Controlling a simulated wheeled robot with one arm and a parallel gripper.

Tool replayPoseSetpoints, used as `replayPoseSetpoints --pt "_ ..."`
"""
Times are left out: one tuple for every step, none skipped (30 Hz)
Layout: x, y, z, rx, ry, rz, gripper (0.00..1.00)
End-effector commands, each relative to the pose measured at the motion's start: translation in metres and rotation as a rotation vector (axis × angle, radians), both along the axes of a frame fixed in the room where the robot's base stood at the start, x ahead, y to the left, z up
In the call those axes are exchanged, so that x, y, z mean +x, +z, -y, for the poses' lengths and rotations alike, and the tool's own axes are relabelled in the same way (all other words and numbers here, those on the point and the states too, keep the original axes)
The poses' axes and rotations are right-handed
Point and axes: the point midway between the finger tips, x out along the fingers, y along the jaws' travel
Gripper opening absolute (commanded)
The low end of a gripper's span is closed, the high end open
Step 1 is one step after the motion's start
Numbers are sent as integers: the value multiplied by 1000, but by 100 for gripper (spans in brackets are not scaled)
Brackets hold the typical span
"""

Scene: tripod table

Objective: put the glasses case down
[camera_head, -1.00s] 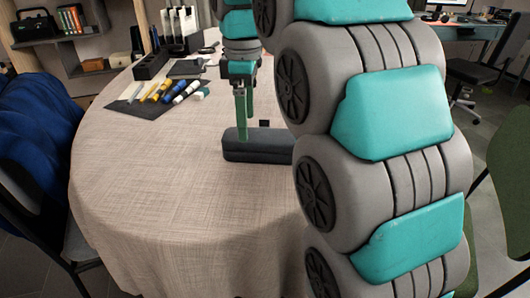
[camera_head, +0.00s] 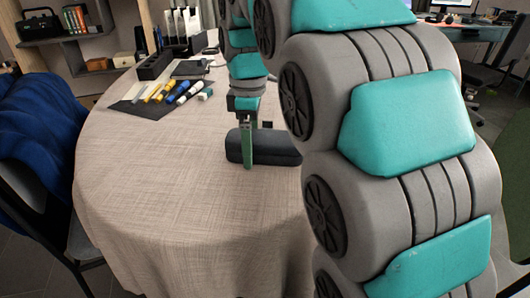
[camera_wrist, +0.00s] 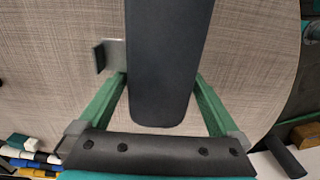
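The dark grey glasses case (camera_head: 277,147) lies on the tablecloth near the middle of the round table (camera_head: 150,210). It looks long and rounded. In the wrist view the case (camera_wrist: 165,60) runs from the top edge down between my green fingers. My gripper (camera_head: 248,150) is lowered over the case; one finger stands in front of its side in the head view. In the wrist view one finger of my gripper (camera_wrist: 160,85) lies along each long side. The fingertips are partly hidden by the case, so a firm grip or a small gap cannot be told apart.
A small dark block (camera_head: 267,125) stands close behind the case. Markers (camera_head: 178,93) lie on a dark mat (camera_head: 130,107) farther back, near a black organizer (camera_head: 155,66). A chair with blue cloth (camera_head: 40,130) is at left. The table's front left is clear.

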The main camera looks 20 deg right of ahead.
Motion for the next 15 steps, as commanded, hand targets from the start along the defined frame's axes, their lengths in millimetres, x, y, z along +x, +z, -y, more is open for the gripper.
replayPoseSetpoints --pt "0 0 0 0 0 0 92" --pt "0 0 0 0 0 0 89" --pt "0 0 0 0 0 0 84" --pt "0 0 0 0 0 0 81" --pt "0 0 0 0 0 0 78" --pt "0 0 0 0 0 0 73" --pt "0 0 0 0 0 0 70" --pt "0 0 0 0 0 0 66" --pt "0 0 0 0 0 0 62" --pt "0 0 0 0 0 0 58" --pt "0 0 0 0 0 0 55" --pt "0 0 0 0 0 0 50" --pt "0 0 0 0 0 0 47" --pt "0 0 0 0 0 0 44" --pt "0 0 0 0 0 0 39"
